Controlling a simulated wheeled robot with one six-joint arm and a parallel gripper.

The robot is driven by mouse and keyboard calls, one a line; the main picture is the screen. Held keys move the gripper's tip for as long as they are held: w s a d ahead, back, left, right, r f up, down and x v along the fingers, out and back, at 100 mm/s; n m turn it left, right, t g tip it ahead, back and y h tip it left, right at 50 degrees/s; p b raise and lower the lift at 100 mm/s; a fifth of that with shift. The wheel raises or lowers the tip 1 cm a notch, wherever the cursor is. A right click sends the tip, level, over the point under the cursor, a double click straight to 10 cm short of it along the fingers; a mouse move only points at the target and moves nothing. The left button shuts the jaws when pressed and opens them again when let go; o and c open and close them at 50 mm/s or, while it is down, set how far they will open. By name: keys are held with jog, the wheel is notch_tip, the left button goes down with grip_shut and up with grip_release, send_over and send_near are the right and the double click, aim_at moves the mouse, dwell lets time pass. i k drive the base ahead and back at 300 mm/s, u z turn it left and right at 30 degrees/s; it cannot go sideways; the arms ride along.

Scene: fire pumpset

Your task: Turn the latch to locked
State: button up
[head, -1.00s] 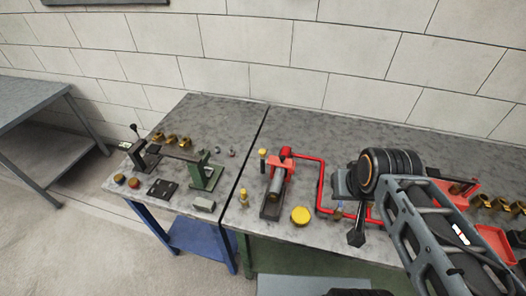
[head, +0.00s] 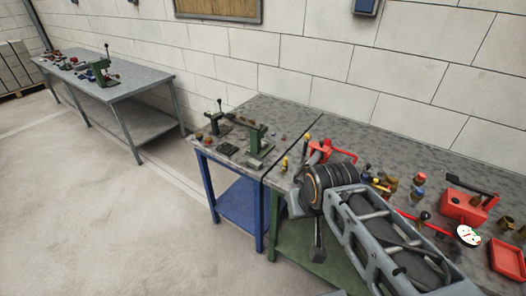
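I cannot make out for certain which part is the latch. A dark fixture with an upright black-knobbed lever (head: 219,114) stands at the back of the blue-legged table, beside a green bracket (head: 257,138). A similar green stand with a lever (head: 103,72) is on the far grey table. My gripper (head: 318,240) hangs at the end of my arm, in front of the green-legged bench and apart from both fixtures. Its fingers are seen from behind and the side, so their opening is hidden. Nothing is visibly held.
A red box with a black lever (head: 466,206), a white dial (head: 468,236) and a red tray (head: 508,258) are on the right bench. My arm hides part of that bench. The floor (head: 120,220) at the left is clear. The blue-legged table (head: 232,198) adjoins the bench.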

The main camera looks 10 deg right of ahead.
aim_at(307, 136)
jog(key=z, duration=0.1)
jog(key=k, duration=0.35)
jog(key=u, duration=1.2)
jog(key=i, duration=1.05)
jog(key=z, duration=1.15)
jog(key=i, duration=0.95)
jog(key=z, duration=1.1)
